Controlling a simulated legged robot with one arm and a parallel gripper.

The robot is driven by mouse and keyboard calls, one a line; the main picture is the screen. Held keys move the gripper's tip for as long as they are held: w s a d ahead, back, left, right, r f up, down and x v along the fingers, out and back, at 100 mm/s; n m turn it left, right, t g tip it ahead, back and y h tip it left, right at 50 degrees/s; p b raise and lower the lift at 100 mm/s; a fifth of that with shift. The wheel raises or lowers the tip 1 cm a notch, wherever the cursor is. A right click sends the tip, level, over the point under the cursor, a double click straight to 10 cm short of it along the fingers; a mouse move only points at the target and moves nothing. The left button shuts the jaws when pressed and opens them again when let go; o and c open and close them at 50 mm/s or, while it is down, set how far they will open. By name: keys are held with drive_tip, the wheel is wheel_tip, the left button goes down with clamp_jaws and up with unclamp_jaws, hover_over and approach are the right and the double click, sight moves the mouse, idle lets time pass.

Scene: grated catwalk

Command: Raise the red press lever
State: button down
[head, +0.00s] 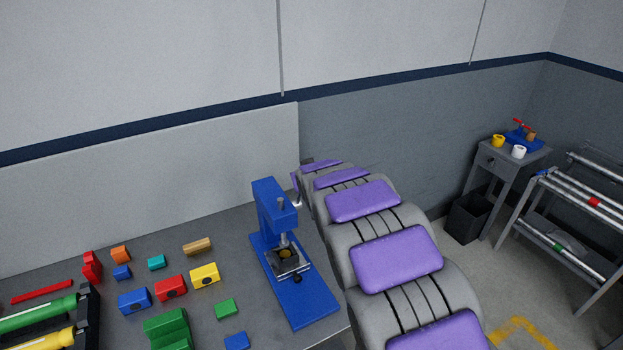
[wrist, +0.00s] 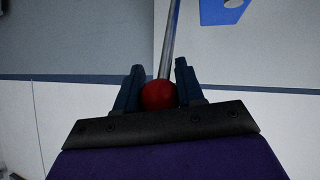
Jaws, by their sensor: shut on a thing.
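The blue press (head: 268,205) stands on the grey workbench, left of my arm in the head view. In the wrist view, the press lever shows as a metal rod (wrist: 170,40) ending in a red ball knob (wrist: 159,96). My gripper (wrist: 158,68) is shut on the red knob, with one dark finger on each side of it. The rod runs up and slightly right, away from the knob. In the head view, my arm hides the lever and most of the gripper.
Several coloured blocks (head: 171,288) lie left of the press on the workbench (head: 215,232). A pale panel (head: 150,185) stands behind the bench. A small side table (head: 505,160), a dark bin (head: 468,215) and a pipe rack (head: 575,215) stand at the right.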

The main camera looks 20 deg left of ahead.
drive_tip(key=shift+w+a+r+g+h+p, duration=0.3)
drive_tip(key=shift+w+a+g+h+p, duration=0.1)
drive_tip(key=shift+w+a+p, duration=0.3)
drive_tip(key=shift+s, duration=0.1)
drive_tip(key=c, duration=1.1)
unclamp_jaws()
drive_tip(key=shift+r, duration=0.1)
drive_tip(key=shift+c, duration=0.2)
drive_tip(key=o, duration=0.4)
drive_tip(key=shift+a, duration=0.3)
drive_tip(key=shift+d, duration=0.1)
drive_tip(key=shift+s+d+r, duration=0.25)
drive_tip(key=shift+r, duration=0.05)
drive_tip(key=v, duration=1.6)
drive_tip(key=shift+s+a, duration=0.1)
drive_tip(key=shift+a, duration=0.1)
